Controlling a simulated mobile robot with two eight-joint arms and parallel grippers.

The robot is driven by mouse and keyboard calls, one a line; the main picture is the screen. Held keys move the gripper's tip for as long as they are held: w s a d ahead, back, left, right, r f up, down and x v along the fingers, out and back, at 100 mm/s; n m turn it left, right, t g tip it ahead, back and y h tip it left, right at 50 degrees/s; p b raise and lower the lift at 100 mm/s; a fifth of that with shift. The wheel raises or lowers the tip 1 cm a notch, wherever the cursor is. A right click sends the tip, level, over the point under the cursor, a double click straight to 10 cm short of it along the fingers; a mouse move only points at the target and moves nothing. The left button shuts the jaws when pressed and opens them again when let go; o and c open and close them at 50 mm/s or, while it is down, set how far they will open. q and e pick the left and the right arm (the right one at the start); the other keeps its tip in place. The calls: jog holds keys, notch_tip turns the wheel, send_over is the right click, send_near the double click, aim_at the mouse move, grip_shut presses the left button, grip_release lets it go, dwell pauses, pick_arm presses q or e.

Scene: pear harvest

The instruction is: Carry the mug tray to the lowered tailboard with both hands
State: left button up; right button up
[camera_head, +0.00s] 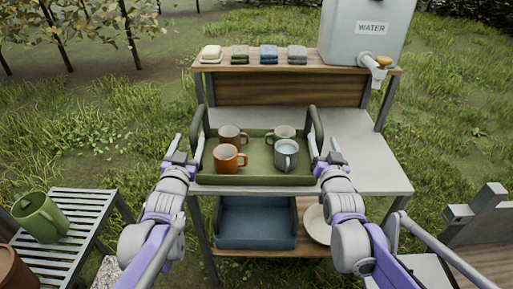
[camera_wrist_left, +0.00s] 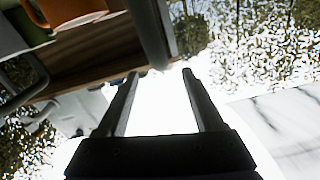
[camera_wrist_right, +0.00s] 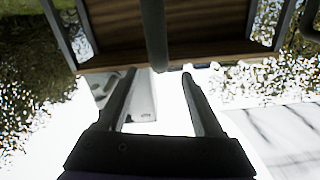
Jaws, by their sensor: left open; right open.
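The green mug tray (camera_head: 255,179) stands level on the pale worktop of a wash stand, with a raised handle at each end. Several mugs stand upright in it: a brown mug (camera_head: 230,135), an orange mug (camera_head: 227,158), a green mug (camera_head: 281,133) and a grey-blue mug (camera_head: 287,155). My left gripper (camera_head: 187,144) is open at the left handle; in the left wrist view the handle bar (camera_wrist_left: 150,35) ends near the fingertips. My right gripper (camera_head: 323,142) is open at the right handle; its bar (camera_wrist_right: 155,35) reaches between the fingertips in the right wrist view. Contact cannot be told.
A water tank (camera_head: 345,45) and folded cloths (camera_head: 268,55) sit on the upper shelf. A blue crate (camera_head: 256,242) and a pale plate (camera_head: 317,225) are below. A slatted bench (camera_head: 60,255) with a green jug (camera_head: 40,216) is left. Grey posts and wooden boards (camera_head: 485,262) are right.

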aim_at(197, 122)
pick_arm(q)
jog(key=w, duration=1)
jog(key=shift+w+d, duration=0.1)
jog(key=shift+d, duration=0.05)
pick_arm(e)
jog(key=w, duration=1)
jog(key=shift+w+d, duration=0.1)
pick_arm(q)
grip_shut()
pick_arm(e)
grip_shut()
